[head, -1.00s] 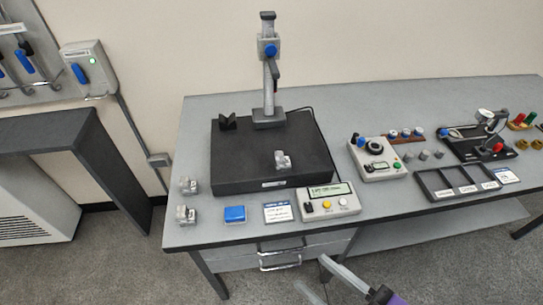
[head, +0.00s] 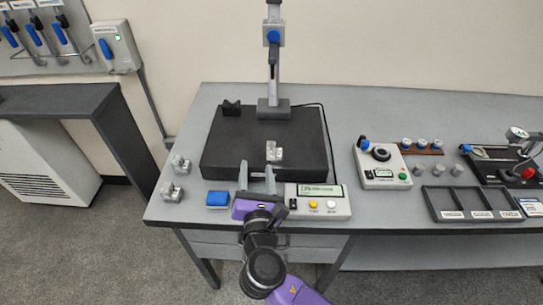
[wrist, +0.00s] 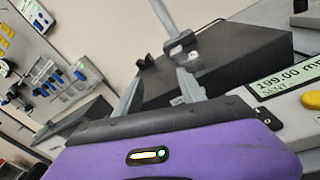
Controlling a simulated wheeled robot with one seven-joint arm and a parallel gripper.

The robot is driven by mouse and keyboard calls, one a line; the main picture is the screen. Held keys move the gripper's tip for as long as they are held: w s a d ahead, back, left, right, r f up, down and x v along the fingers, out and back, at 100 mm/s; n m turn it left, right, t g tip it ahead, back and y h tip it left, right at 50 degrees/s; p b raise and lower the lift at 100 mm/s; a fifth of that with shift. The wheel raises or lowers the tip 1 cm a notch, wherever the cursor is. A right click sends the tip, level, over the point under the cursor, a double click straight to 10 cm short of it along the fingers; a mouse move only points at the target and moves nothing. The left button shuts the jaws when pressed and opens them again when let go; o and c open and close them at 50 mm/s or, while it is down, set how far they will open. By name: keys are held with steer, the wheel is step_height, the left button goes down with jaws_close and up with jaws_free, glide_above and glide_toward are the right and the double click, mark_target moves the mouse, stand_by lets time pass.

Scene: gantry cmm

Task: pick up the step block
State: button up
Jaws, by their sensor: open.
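A small silver stepped block (head: 275,152) sits on the black surface plate (head: 225,150), in front of the gauge stand. Two similar silver blocks stand on the bench left of the plate, one behind (head: 180,164) and one in front (head: 171,191); I cannot tell which of the three is the step block. My gripper (head: 257,172) is open and empty at the plate's front edge, its fingers pointing toward the plate. The block on the plate is just beyond the fingers, a little to the right. In the wrist view, the open fingers (wrist: 160,85) point at the plate (wrist: 220,65).
The gauge stand (head: 273,105) rises at the plate's back, with a black V-shaped block (head: 232,107) to its left. A blue box (head: 217,198) and a display unit (head: 320,203) flank my gripper. A dial unit (head: 383,168) and compartment tray (head: 470,203) stand to the right.

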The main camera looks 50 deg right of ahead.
mark_target(271, 143)
steer(key=w+d, duration=0.1)
steer(key=d, duration=0.2)
steer(key=w+d+n+g+h+p, duration=0.1)
steer(key=w+d, duration=0.1)
steer(key=d, duration=0.2)
steer(key=w+d+n, duration=0.1)
steer(key=w+d, duration=0.1)
steer(key=d, duration=0.2)
steer(key=shift+d+r+h+p, duration=0.15)
steer(key=shift+h+p, duration=0.25)
jaws_close()
